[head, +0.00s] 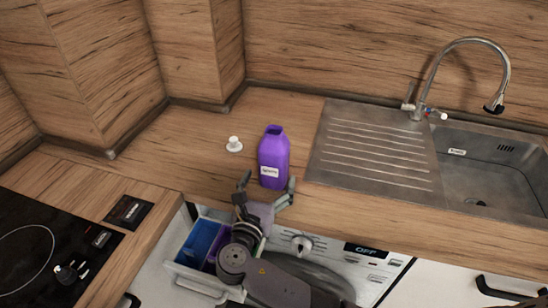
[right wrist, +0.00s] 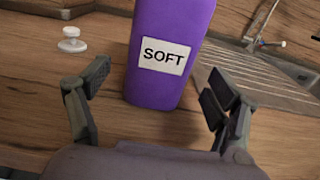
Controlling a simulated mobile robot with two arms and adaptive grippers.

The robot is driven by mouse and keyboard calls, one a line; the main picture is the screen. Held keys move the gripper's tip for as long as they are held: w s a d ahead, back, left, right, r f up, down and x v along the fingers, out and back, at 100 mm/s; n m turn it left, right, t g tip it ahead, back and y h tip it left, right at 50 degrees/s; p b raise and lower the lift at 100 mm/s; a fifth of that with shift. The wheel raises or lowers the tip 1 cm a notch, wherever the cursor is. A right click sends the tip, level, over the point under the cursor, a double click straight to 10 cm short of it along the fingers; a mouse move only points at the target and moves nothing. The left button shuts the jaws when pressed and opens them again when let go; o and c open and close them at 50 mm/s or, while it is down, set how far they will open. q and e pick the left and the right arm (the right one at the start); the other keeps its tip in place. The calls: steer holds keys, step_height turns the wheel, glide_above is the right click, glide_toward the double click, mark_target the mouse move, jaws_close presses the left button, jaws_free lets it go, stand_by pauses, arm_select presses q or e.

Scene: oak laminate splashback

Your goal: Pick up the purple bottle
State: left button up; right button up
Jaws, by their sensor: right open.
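The purple bottle (head: 274,158) stands upright on the wooden counter, left of the sink's drainboard, with an open top and a white label. In the right wrist view the bottle (right wrist: 168,55) shows its label reading "SOFT", and its top is cut off. My right gripper (head: 267,183) is open at the counter's front edge, just in front of the bottle. In the right wrist view the open fingers (right wrist: 150,95) sit to either side of the bottle's lower part, apart from it, with the bottle just beyond them. My left gripper is not in view.
A small white cap (head: 234,144) lies on the counter left of the bottle. The steel sink (head: 490,165) and faucet (head: 470,45) are at right. A washing machine (head: 345,250) with its detergent drawer (head: 190,262) open is below. A black cooktop (head: 45,240) is at left.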

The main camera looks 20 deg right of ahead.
mark_target(274, 168)
steer(key=p+x, duration=0.1)
steer(key=x, duration=0.3)
steer(key=shift+w+d+r, duration=0.1)
steer(key=shift+w+d, duration=0.05)
steer(key=shift+w, duration=0.15)
steer(key=shift+w+d, duration=0.15)
steer(key=shift+w, duration=0.1)
steer(key=shift+c, duration=0.2)
steer(key=shift+c, duration=1.3)
steer(key=c, duration=1.5)
steer(key=shift+c, duration=0.2)
steer(key=shift+r, duration=0.15)
